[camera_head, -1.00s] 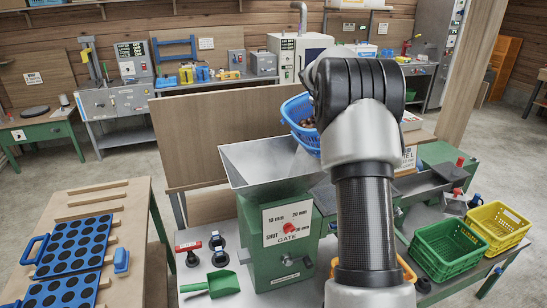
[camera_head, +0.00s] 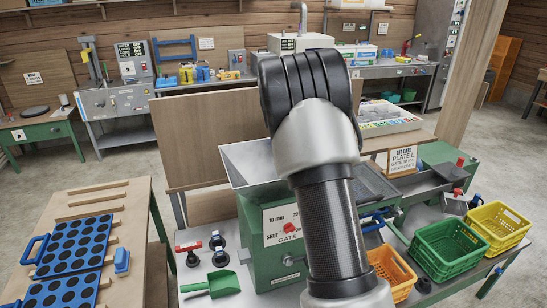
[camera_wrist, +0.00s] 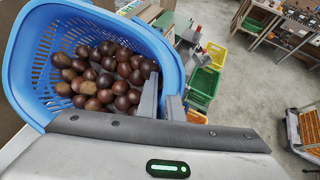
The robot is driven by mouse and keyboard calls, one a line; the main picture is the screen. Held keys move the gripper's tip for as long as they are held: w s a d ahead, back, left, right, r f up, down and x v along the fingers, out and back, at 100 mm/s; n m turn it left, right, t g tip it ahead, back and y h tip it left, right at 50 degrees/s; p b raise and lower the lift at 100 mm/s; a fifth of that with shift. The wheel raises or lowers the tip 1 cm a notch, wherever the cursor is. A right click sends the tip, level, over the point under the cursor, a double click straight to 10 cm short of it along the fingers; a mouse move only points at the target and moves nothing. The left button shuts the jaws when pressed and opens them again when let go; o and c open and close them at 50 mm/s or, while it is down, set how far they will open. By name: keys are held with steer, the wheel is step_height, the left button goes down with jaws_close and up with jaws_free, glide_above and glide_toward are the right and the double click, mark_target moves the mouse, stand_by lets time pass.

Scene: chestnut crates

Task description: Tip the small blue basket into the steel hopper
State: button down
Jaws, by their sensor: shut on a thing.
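The small blue basket (camera_wrist: 38,88) fills the upper left of the wrist view, full of brown chestnuts (camera_wrist: 105,78). My gripper (camera_wrist: 162,105) is shut on the basket's near rim, with its fingers on either side of the wall. In the head view my arm hides both the basket and my gripper. The steel hopper (camera_head: 245,162) sits on a green machine (camera_head: 268,232) with a gate dial. My arm covers the hopper's right part, and what I can see of its inside is bare grey metal.
A yellow crate (camera_head: 497,226), a green crate (camera_head: 449,249) and an orange crate (camera_head: 390,268) stand right of the machine. A green scoop (camera_head: 221,283) and black knobs lie at its left. A wooden panel (camera_head: 215,137) stands behind the hopper. A blue perforated board (camera_head: 75,245) lies on the left table.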

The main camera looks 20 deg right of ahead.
steer(key=shift+d+r+h, duration=0.1)
steer(key=shift+r+h, duration=0.15)
steer(key=shift+h, duration=0.05)
steer(key=shift+a+b, duration=0.4)
steer(key=shift+b, duration=0.05)
steer(key=shift+d, duration=0.1)
